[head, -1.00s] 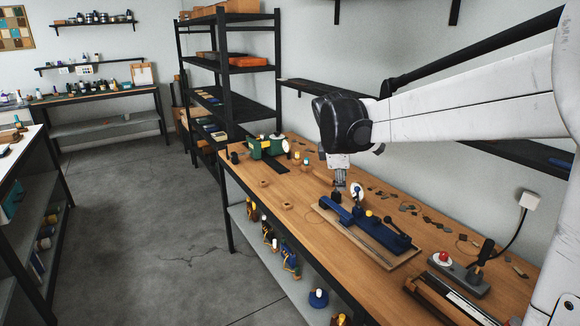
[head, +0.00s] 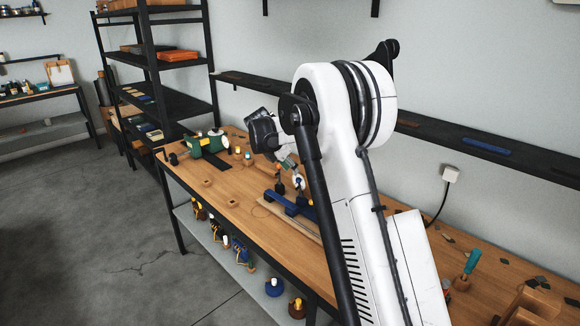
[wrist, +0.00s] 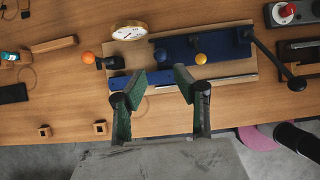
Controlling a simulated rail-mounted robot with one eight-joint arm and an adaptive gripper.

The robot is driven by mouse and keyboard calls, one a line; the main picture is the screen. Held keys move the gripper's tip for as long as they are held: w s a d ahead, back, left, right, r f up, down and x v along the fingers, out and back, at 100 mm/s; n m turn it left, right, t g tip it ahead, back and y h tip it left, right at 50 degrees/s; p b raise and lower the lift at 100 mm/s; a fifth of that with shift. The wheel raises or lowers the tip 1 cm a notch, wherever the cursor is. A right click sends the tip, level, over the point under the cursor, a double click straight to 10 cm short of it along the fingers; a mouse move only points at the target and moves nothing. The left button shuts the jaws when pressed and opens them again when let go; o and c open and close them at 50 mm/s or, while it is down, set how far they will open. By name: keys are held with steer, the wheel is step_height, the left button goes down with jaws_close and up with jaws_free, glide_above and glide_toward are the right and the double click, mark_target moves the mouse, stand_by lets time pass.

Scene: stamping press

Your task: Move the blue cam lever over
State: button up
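A blue bar (wrist: 160,79), which looks like the cam lever, lies along the near side of a wooden board (wrist: 140,55) in the wrist view. It also shows in the head view (head: 292,204). My gripper (wrist: 161,79) is open, its green-padded fingers apart above the bar, which shows between them. Whether they touch it I cannot tell. A black lever with a round knob (wrist: 297,83) angles off the right end. In the head view my arm hides the fixture's right part.
A round dial (wrist: 130,31) and an orange ball (wrist: 88,58) stand by the board's left end. A red button (wrist: 287,10) is at the upper right. Two small wooden blocks (wrist: 99,127) lie near the bench's front edge. Bare bench shows left of the board.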

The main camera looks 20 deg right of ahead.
mark_target(297, 179)
steer(key=b+x, duration=0.1)
steer(key=x, duration=0.6)
steer(key=shift+d+f+b, duration=0.15)
steer(key=shift+f+b, duration=0.15)
steer(key=shift+f, duration=0.05)
steer(key=shift+w+d, duration=0.1)
steer(key=c, duration=0.7)
